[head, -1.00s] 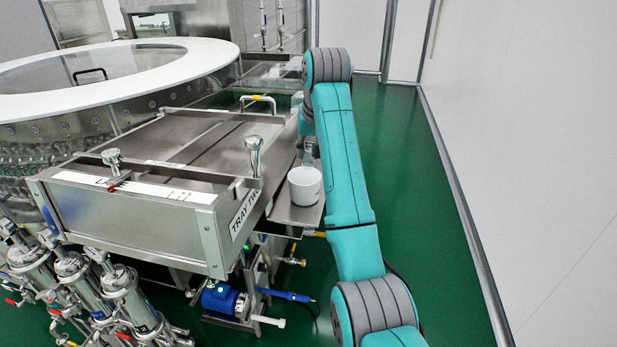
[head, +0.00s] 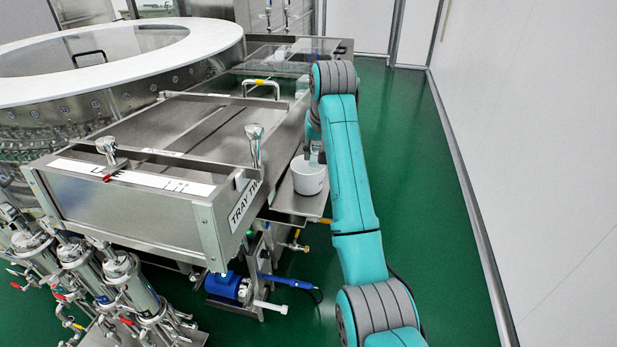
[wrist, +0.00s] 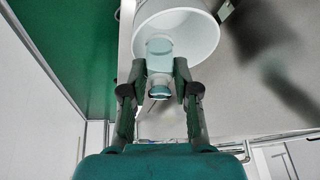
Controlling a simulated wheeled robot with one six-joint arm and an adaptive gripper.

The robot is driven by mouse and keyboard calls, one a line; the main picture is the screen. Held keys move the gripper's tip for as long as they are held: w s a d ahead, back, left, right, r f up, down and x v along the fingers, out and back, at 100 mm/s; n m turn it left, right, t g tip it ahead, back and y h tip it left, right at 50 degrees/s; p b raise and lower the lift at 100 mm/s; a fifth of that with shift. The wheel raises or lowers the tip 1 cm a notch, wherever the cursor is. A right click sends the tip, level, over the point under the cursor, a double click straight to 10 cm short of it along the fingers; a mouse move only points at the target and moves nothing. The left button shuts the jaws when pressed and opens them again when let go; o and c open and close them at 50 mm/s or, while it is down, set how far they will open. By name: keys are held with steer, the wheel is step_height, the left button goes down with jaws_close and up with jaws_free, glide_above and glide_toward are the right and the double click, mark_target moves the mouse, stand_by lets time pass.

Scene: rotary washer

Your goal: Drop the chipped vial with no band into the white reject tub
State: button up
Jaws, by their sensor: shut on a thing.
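The white reject tub (head: 309,181) stands on a narrow steel shelf (head: 290,201) beside the tray. My gripper (head: 315,153) is at the tub's back rim, pointing down. In the wrist view my gripper (wrist: 160,70) is shut on a clear vial (wrist: 159,87), held between both fingertips. The vial's far end overlaps the open mouth of the white tub (wrist: 205,38). I cannot make out a chip on the vial, and no band shows on it. In the head view the vial is too small to tell from the fingers.
The long steel tray (head: 130,205) marked TRAY TWO lies left of the tub, with upright knobbed posts (head: 254,142) on its frame. The round washer (head: 100,60) stands behind it. Green floor (head: 400,150) is clear to the right, up to a white wall.

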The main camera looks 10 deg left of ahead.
steer(key=shift+f, duration=0.1)
steer(key=o, duration=0.9)
step_height(320, 180, up, 10)
stand_by(0.5)
